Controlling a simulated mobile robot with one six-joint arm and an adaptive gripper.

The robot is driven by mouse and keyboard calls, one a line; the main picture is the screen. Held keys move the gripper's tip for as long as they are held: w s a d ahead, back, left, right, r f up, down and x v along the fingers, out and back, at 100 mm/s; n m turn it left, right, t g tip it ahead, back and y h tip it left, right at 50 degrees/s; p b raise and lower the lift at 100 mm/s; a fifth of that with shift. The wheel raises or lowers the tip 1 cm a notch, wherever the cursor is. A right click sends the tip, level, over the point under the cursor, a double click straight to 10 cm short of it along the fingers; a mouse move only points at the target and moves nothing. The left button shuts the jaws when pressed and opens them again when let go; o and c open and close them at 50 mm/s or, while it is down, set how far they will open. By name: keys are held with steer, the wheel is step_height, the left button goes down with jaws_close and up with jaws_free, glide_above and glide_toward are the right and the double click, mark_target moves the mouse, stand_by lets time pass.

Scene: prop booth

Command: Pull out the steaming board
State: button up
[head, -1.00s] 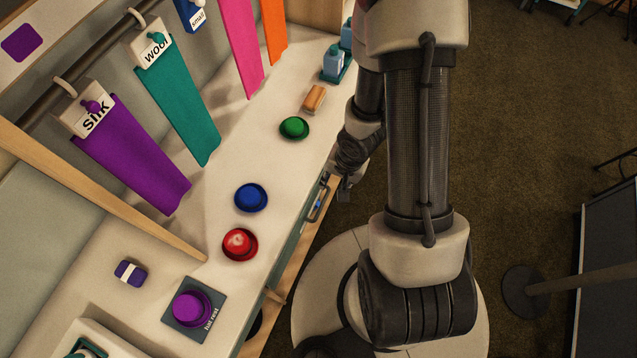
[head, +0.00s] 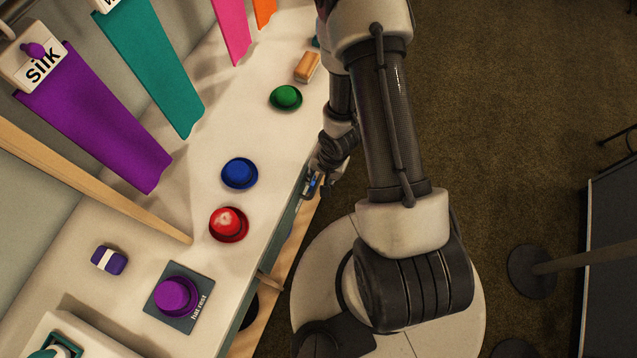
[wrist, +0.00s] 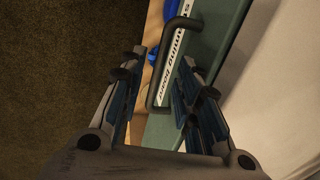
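The steaming board's teal front (wrist: 218,32) shows in the wrist view, with a white strip (wrist: 192,42) lettered "steaming board". A dark bar handle (wrist: 161,75) stands out from it. My gripper (wrist: 162,58) is open, with one finger on each side of the handle; I see no finger closed on it. In the head view my gripper (head: 314,184) is at the counter's front edge, beside the handle, which it partly hides. The board itself appears to be in under the counter; only its front shows.
On the white counter (head: 215,125) sit a red hat (head: 228,224), a blue hat (head: 239,173), a green hat (head: 286,97) and a purple hat (head: 176,296) on a dark hat rest. A purple cloth (head: 100,125) hangs at left.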

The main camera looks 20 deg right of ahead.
steer(key=shift+w+a+f+b, duration=0.15)
steer(key=shift+f+b, duration=0.15)
steer(key=shift+f, duration=0.75)
steer(key=shift+c, duration=0.6)
jaws_close()
